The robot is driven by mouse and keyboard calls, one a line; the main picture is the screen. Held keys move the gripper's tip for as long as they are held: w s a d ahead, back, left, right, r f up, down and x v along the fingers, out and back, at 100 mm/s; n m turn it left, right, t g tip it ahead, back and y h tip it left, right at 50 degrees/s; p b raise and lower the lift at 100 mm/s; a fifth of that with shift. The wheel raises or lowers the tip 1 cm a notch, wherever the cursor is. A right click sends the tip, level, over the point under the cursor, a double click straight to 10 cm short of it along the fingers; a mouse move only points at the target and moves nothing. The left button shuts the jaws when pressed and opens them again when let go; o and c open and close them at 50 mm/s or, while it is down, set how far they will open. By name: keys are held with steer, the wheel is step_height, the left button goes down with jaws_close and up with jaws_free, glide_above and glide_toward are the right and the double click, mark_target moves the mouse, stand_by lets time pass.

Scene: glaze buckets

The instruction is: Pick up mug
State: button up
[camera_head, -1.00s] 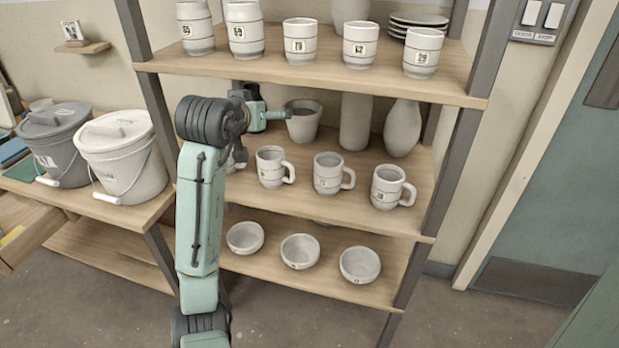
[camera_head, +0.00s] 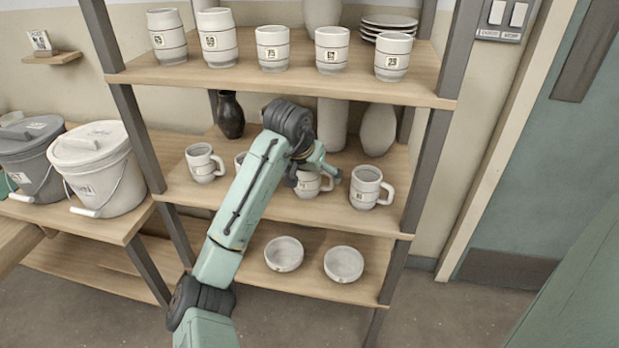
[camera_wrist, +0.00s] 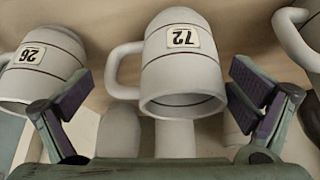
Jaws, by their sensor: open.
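A white mug marked 72 (camera_wrist: 182,60) appears upside down in the wrist view, between my open fingers and a little beyond them, with its handle to the left. My gripper (camera_wrist: 163,92) is open and holds nothing. In the head view, my gripper (camera_head: 321,172) is at the middle shelf, in front of a white mug (camera_head: 307,186) that it partly hides. Another mug (camera_head: 366,188) stands right of it with its handle to the right. A mug (camera_head: 203,163) stands at the left, and one more is mostly hidden behind my arm.
The middle shelf (camera_head: 290,208) also holds a dark vase (camera_head: 230,115) and pale vases (camera_head: 379,130) behind the mugs. The upper shelf (camera_head: 280,84) carries several numbered cups. Bowls (camera_head: 344,263) stand below. In the wrist view, a mug marked 26 (camera_wrist: 40,62) is near the left finger.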

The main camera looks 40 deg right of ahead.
steer(key=shift+x, duration=1.3)
steer(key=shift+r, duration=0.1)
steer(key=shift+c, duration=0.5)
steer(key=c, duration=1.1)
